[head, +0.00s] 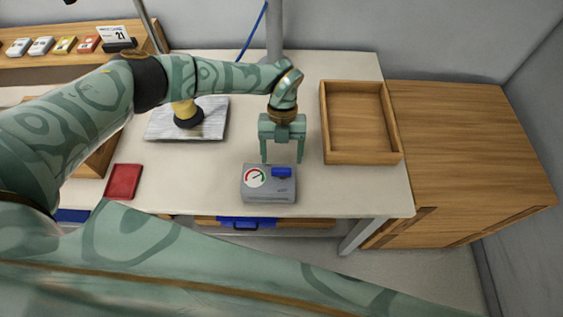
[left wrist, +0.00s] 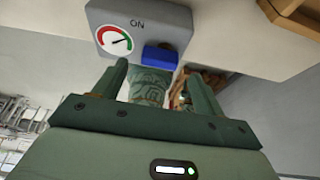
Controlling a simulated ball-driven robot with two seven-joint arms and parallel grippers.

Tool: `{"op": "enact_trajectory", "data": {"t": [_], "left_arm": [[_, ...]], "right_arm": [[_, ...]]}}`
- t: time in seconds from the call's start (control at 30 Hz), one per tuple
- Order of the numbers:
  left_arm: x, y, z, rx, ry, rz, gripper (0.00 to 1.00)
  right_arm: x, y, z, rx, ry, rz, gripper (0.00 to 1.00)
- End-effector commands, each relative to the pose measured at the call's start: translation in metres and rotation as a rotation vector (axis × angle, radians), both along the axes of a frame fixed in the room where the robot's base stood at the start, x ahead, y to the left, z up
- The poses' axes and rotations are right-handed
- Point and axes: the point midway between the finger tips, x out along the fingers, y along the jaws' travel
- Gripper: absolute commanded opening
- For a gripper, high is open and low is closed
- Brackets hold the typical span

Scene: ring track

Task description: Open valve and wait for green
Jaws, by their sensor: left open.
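A grey valve box (head: 268,196) stands near the front edge of the white table. It has a round red-and-green dial (head: 255,177) and a blue valve handle (head: 281,172). In the left wrist view the box (left wrist: 180,20) carries the word ON, with the dial (left wrist: 114,41) left of the blue handle (left wrist: 160,56). I cannot tell for sure which colour the needle points at. My left gripper (head: 282,159) is open and empty, pointing down just behind and above the handle, its fingers spread to either side. It also shows in the left wrist view (left wrist: 155,68). My right gripper is out of view.
An empty wooden tray (head: 330,155) stands right of the box. A red dish (head: 123,182) lies at the left. A grey board (head: 158,125) with a yellow-and-black object is partly behind my arm. A wooden cabinet (head: 470,150) adjoins the table at right. Tabletop around the box is clear.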

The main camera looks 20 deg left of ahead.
Motion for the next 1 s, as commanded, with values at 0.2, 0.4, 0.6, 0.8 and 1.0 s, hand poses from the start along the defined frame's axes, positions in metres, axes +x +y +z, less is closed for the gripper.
{"op": "enact_trajectory", "data": {"t": [0.2,0.4,0.6,0.8,1.0], "left_arm": [[0.024,0.007,0.057,0.001,-0.006,-0.001,0.71],[0.039,0.011,0.095,0.001,-0.004,0.0,0.71],[0.045,0.012,0.112,0.0,-0.001,0.0,0.71],[0.045,0.013,0.113,0.0,0.0,-0.001,0.71],[0.045,0.012,0.113,0.0,-0.001,-0.001,0.71]], "right_arm": [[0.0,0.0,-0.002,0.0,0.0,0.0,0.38],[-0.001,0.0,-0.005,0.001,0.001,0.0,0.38],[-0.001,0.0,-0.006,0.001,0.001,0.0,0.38],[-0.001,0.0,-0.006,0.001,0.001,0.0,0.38],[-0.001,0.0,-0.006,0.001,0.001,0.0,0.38]]}}
